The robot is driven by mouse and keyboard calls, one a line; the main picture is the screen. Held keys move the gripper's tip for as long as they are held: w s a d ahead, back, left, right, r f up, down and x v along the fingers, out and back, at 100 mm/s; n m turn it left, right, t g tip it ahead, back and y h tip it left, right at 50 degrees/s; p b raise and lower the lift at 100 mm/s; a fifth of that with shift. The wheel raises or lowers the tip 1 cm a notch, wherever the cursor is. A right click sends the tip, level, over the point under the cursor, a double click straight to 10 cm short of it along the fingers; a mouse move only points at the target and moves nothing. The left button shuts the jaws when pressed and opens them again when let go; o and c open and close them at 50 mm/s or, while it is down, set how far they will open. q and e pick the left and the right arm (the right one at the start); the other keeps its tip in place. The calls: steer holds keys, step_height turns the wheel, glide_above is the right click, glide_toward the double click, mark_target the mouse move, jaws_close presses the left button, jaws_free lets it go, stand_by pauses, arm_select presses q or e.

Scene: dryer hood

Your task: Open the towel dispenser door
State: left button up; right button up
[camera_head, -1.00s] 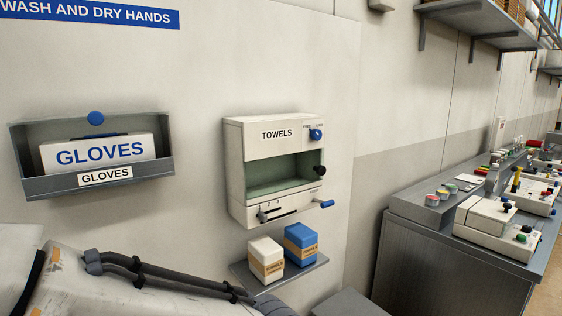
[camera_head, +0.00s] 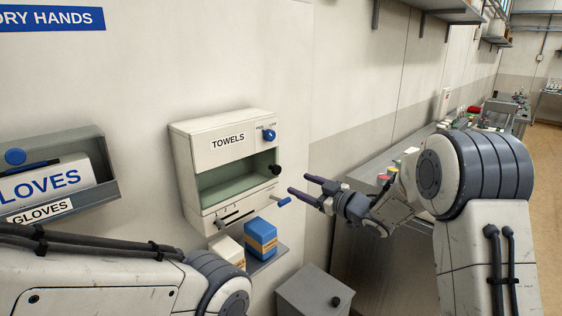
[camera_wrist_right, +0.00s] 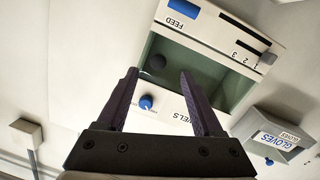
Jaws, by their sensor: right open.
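The white towel dispenser (camera_head: 202,141), labelled TOWELS, hangs on the wall. Its front has a greenish recess or window (camera_head: 228,183); I cannot tell whether a clear pane covers it. A black knob (camera_head: 276,169) sits at its right edge, a blue dial (camera_head: 268,135) above, and a blue-ended lever (camera_head: 284,201) at lower right. My right gripper (camera_head: 298,184) is open and empty, just right of the dispenser. In the right wrist view the dispenser appears inverted, with the black knob (camera_wrist_right: 155,62) between the open fingers (camera_wrist_right: 158,75), beyond them. My left arm shows at lower left; its gripper is out of view.
A blue towel box (camera_head: 261,238) and a white one (camera_head: 229,251) stand on a small shelf below the dispenser. A glove holder (camera_head: 108,170) is at left. A grey box (camera_head: 312,292) stands below, and a counter (camera_head: 350,200) runs behind my right arm.

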mark_target(278, 171)
steer(key=shift+n+y, duration=0.4)
steer(key=shift+y, duration=0.4)
steer(key=p+x, duration=0.1)
steer(key=x, duration=0.1)
steer(key=p+x, duration=0.2)
steer(key=x, duration=0.1)
steer(key=p+x, duration=0.1)
steer(key=x, duration=0.2)
steer(key=shift+w+r+p, duration=0.3)
steer(key=shift+r, duration=0.1)
steer(key=shift+w+a+f, duration=0.1)
steer(key=shift+w+a, duration=0.35)
jaws_close()
